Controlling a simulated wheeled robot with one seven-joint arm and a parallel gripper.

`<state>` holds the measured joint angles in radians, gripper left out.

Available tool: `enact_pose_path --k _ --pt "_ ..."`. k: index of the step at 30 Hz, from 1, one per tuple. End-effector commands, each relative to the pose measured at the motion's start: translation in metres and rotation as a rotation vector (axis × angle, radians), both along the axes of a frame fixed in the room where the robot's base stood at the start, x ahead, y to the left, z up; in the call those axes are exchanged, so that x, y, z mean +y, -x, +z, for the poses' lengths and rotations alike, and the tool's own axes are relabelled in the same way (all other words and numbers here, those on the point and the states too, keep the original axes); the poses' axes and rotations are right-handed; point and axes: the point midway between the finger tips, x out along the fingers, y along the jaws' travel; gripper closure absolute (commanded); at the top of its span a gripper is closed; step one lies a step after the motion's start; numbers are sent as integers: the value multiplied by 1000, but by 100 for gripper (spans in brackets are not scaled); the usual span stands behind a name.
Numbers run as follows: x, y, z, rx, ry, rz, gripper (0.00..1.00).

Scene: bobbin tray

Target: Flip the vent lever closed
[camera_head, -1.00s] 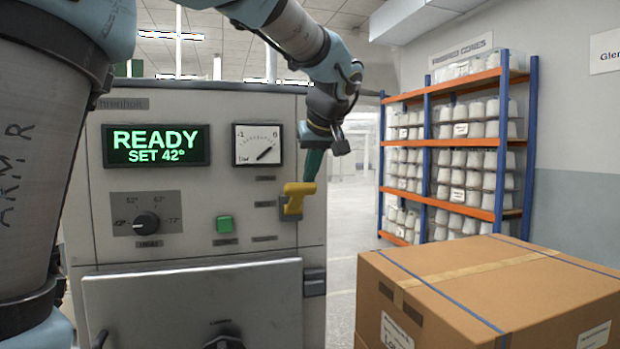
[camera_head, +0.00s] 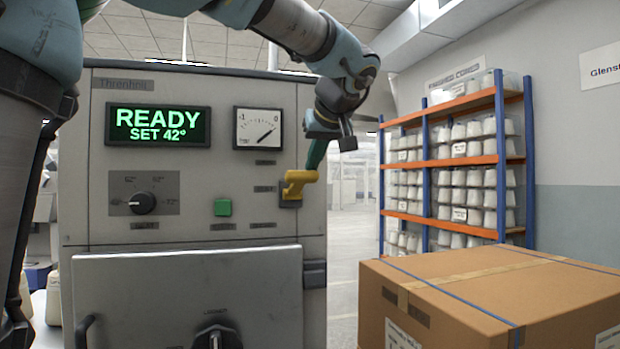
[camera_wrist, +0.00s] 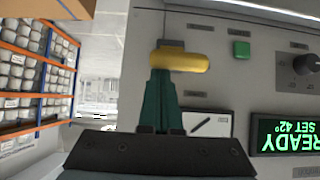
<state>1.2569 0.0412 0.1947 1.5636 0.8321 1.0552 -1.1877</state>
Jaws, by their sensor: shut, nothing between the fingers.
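The yellow vent lever (camera_head: 298,178) sits on the right side of the grey machine's front panel, below and right of the dial gauge. In the wrist view the lever (camera_wrist: 180,62) is a yellow bar lying across the picture at the fingertips. My gripper (camera_head: 312,166) comes down from above with its green fingers shut and empty. The fingertips are at the lever, seemingly touching it. The wrist view shows the closed green fingers (camera_wrist: 160,75) ending at the yellow bar; exact contact is hard to tell.
The grey machine (camera_head: 80,200) has a green button (camera_head: 222,207), a knob (camera_head: 142,203), a gauge (camera_head: 257,128) and a display (camera_head: 157,126) reading READY, SET 42°. A large cardboard box (camera_head: 500,290) stands at the front right. A shelf of cones (camera_head: 533,150) stands behind.

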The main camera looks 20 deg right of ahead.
Motion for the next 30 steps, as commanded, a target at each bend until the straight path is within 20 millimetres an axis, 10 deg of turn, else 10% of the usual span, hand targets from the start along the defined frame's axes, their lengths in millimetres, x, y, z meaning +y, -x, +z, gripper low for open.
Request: enact_pose_path --k 30 --pt "3 23 -66 -468 59 1 100"
